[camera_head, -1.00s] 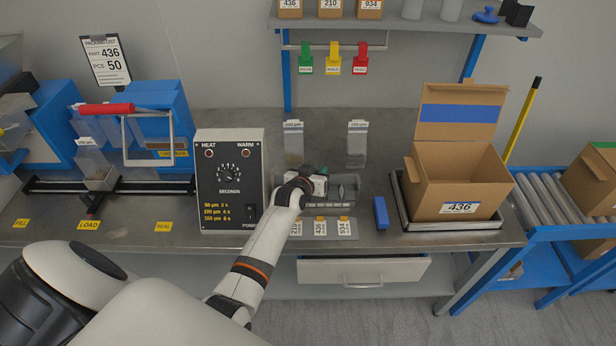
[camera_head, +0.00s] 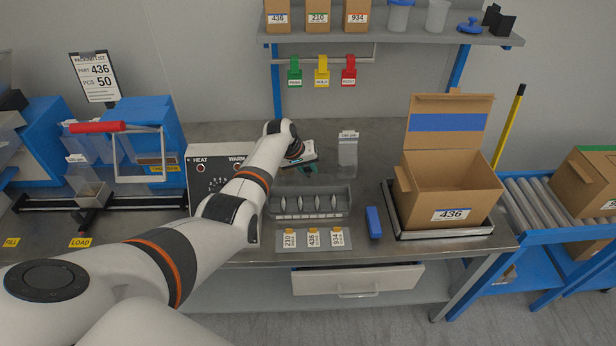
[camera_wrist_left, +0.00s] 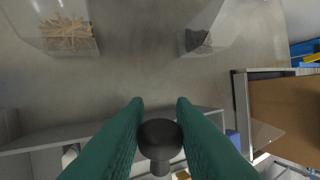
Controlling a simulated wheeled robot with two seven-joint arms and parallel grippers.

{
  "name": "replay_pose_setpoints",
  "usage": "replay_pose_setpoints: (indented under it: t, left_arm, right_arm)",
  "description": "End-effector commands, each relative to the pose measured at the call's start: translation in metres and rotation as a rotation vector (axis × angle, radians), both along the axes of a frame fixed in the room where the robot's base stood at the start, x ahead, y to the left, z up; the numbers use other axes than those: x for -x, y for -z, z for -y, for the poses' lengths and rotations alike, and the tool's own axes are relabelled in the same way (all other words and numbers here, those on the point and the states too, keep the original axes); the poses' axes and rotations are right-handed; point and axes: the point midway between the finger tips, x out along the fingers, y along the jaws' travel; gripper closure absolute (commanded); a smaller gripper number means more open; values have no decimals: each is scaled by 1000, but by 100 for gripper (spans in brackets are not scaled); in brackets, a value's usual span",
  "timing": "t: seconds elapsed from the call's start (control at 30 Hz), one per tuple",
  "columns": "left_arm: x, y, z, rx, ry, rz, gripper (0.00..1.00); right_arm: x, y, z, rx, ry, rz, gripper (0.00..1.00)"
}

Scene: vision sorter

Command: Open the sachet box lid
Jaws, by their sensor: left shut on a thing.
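The grey sachet box (camera_head: 310,213) stands on the bench with its slots exposed from above and several pale sachets in them. My left gripper (camera_head: 308,169) is just behind the box, above the bench, with its teal fingers pointing down. In the left wrist view, its fingers are shut on a dark round knob (camera_wrist_left: 160,134) with a short stem. The lid panel itself cannot be made out clearly; the wrist and fingers hide that area. A grey box edge (camera_wrist_left: 60,136) shows below the fingers in the wrist view. My right gripper is out of view.
A clear bag (camera_head: 348,155) stands behind the box. The heat sealer control unit (camera_head: 200,180) is at left, partly behind my arm. A label plate (camera_head: 313,240) lies in front, a blue block (camera_head: 374,222) and an open carton (camera_head: 450,195) to the right.

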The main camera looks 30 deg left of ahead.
Motion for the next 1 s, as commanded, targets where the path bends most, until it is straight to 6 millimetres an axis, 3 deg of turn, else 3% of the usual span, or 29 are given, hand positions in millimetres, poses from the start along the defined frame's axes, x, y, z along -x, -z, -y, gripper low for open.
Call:
replay_pose_setpoints:
  t: [0.03, 0.3, 0.87, 0.9, 1.0]
  left_arm:
    - [-2, 5, 0, 15, -1, -21, 100]
    - [-2, 6, -1, 66, 0, -107, 100]
    - [-2, 5, -1, 79, 2, -132, 100]
    - [-2, 5, -1, 79, 2, -132, 76]
    - [-2, 5, -1, 79, 1, -131, 59]
  right_arm:
    - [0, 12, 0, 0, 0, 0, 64]
    - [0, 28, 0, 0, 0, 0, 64]
    - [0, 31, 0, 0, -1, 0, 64]
    - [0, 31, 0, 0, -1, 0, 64]
    - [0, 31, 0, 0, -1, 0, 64]
